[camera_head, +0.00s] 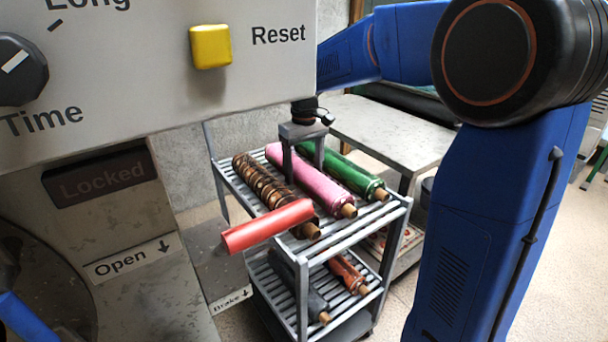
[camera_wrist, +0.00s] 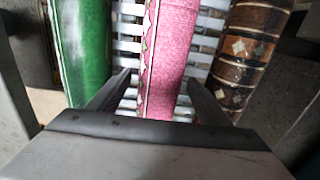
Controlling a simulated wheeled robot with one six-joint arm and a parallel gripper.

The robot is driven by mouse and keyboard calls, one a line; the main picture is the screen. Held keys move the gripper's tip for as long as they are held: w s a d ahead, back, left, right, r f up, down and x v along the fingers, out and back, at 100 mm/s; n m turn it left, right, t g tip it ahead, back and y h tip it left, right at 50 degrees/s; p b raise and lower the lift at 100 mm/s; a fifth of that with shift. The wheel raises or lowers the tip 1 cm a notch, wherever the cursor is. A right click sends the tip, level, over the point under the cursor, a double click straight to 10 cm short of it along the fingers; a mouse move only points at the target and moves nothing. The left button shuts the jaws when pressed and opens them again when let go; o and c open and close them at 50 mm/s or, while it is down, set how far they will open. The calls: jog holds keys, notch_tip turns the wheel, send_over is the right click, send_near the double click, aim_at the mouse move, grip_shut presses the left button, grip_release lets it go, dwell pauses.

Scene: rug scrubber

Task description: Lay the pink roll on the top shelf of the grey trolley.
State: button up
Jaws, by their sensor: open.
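The pink roll (camera_head: 310,182) lies on the slatted top shelf of the grey trolley (camera_head: 372,217), between a green roll and a brown patterned roll. My gripper (camera_head: 303,170) is above the shelf, pointing down, with its fingers apart on either side of the pink roll. In the wrist view, my gripper (camera_wrist: 157,77) is open, and the pink roll (camera_wrist: 172,50) runs between the fingers with slats showing beside it. I see gaps between the roll and both fingers. The near end of the pink roll, with its tan core, shows in the head view.
The green roll (camera_head: 352,177) lies to the right and the brown patterned roll (camera_head: 262,185) to the left, both close by. A lower shelf holds a dark roll (camera_head: 300,287) and a red roll (camera_head: 347,272). A machine panel (camera_head: 150,70) and its red handle (camera_head: 268,226) block the left foreground. A grey table (camera_head: 390,130) stands behind.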

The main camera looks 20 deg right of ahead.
notch_tip(320, 180, up, 10)
jog(key=shift+f, duration=0.2)
jog(key=shift+r, duration=0.25)
jog(key=shift+s, duration=0.2)
jog(key=m+t, duration=0.2)
send_over(339, 197)
jog(key=shift+f, duration=0.9)
jog(key=s+d+f+t, duration=0.1)
jog(key=s+f, duration=0.4)
jog(key=s, duration=0.3)
jog(key=s+d+f+m+t, duration=0.1)
jog(key=s+f, duration=0.4)
jog(key=s, duration=0.3)
jog(key=shift+d+f+m+t, duration=0.2)
jog(key=shift+d+m+t, duration=0.1)
jog(key=shift+t, duration=0.1)
